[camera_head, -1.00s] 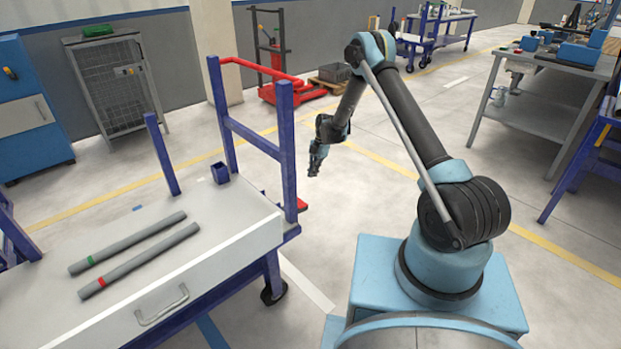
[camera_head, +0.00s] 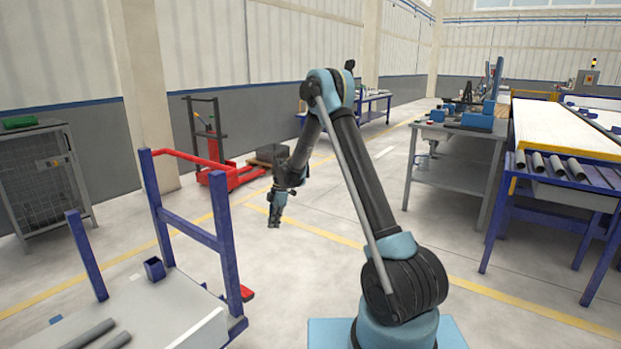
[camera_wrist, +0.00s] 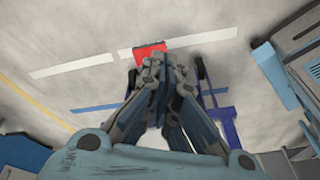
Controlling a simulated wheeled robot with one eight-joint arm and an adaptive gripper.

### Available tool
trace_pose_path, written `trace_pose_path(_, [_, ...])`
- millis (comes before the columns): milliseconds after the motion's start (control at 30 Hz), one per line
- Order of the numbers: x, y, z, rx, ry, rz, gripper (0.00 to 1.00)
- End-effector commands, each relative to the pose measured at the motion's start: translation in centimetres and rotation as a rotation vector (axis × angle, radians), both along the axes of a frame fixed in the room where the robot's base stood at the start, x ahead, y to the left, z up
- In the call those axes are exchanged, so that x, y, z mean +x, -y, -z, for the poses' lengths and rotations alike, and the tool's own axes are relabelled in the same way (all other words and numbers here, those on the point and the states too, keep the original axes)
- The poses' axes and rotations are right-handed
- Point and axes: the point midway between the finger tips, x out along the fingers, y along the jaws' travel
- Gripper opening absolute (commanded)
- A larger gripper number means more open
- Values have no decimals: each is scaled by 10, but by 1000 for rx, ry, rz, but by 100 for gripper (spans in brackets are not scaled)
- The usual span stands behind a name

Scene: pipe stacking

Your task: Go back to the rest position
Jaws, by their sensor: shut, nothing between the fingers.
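My gripper (camera_head: 274,222) is shut and empty. In the head view it points down over open floor, to the right of the blue-framed cart (camera_head: 215,230). In the wrist view my gripper (camera_wrist: 152,62) has its fingertips together, and a red object (camera_wrist: 150,50) lies behind them at floor level. Two grey pipes (camera_head: 90,334) lie on the cart's light top, cut off by the lower edge of the head view. My gripper is well apart from them.
A red pallet truck (camera_head: 225,172) stands at the back by the wall. A grey workbench (camera_head: 455,160) stands right of my arm. Further right, a blue-framed table (camera_head: 545,195) carries several grey pipes (camera_head: 555,164). The floor around my gripper is clear.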

Motion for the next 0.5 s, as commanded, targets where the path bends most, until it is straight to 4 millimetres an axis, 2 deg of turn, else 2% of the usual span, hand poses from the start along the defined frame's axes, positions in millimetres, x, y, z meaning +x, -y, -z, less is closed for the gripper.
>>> trace_pose_path(33, [-3, 10, -16, -6, 2, 38, 0])
trace_pose_path(200, [-16, 42, -61, -32, 3, 175, 0])
trace_pose_path(500, [-50, 97, -129, -68, 10, 413, 0])
